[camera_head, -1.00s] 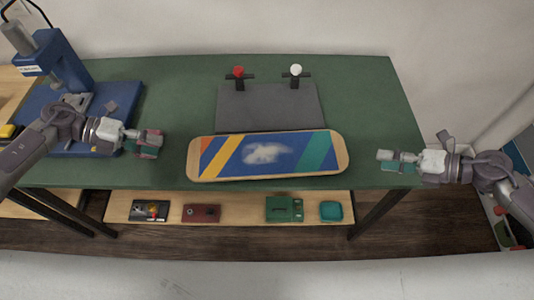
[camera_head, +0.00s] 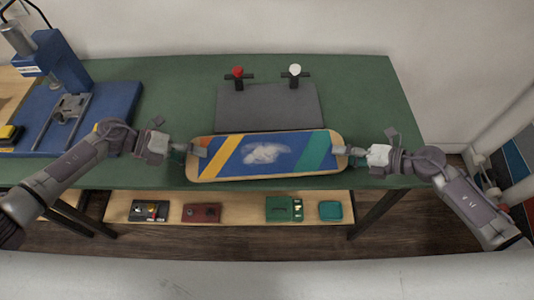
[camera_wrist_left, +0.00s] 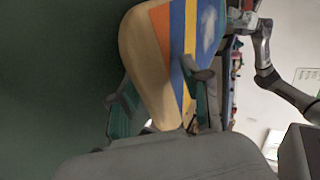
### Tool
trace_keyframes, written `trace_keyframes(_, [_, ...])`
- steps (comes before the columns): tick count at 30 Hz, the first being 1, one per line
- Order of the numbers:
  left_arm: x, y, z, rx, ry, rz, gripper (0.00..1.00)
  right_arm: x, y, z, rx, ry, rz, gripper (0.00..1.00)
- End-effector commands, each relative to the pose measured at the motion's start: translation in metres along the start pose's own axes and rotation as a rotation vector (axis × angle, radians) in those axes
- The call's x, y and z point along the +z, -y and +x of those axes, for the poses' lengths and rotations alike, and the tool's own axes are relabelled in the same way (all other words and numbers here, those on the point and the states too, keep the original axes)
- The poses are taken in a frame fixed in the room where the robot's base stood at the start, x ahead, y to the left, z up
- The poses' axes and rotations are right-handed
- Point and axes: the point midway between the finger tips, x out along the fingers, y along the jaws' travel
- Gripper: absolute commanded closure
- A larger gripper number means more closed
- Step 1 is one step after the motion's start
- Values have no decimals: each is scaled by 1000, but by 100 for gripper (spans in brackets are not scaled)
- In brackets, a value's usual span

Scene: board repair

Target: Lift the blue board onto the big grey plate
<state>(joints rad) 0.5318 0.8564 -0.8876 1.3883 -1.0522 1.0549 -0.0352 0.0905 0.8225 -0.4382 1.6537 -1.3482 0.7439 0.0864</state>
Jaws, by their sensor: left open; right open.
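The blue board (camera_head: 265,153), a skateboard deck with orange, yellow and green stripes, lies on the green table in front of the big grey plate (camera_head: 268,108). My left gripper (camera_head: 192,152) is open at the board's left end; in the left wrist view its fingers (camera_wrist_left: 165,100) stand on either side of the board's end (camera_wrist_left: 150,75). My right gripper (camera_head: 347,154) is open at the board's right end. Whether the fingers touch the board is not clear. The plate is bare apart from a red-topped clamp (camera_head: 238,77) and a white-topped clamp (camera_head: 295,75) at its back edge.
A blue press (camera_head: 50,60) stands on a blue base at the table's left. A lower wooden shelf (camera_head: 235,210) holds small boxes and a teal tray (camera_head: 330,210). The green table (camera_head: 375,85) is clear to the right of the plate.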

Motion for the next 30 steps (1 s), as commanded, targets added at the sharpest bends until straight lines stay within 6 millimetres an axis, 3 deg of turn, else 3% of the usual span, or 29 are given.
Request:
trace_keyframes(2, [0, 0, 0, 0, 0, 0, 52, 0, 0, 0, 0, 0, 0, 54])
trace_keyframes(9, [0, 0, 0, -1, 0, 1, 92, 0, 0, 0, 0, 0, 1, 94])
trace_keyframes(11, [0, 0, 0, -1, 0, 1, 100, 0, 0, 0, 0, 0, 1, 100])
trace_keyframes(30, [1, 10, -6, 0, 2, 5, 100, 2, -9, -6, 0, 1, -2, 100])
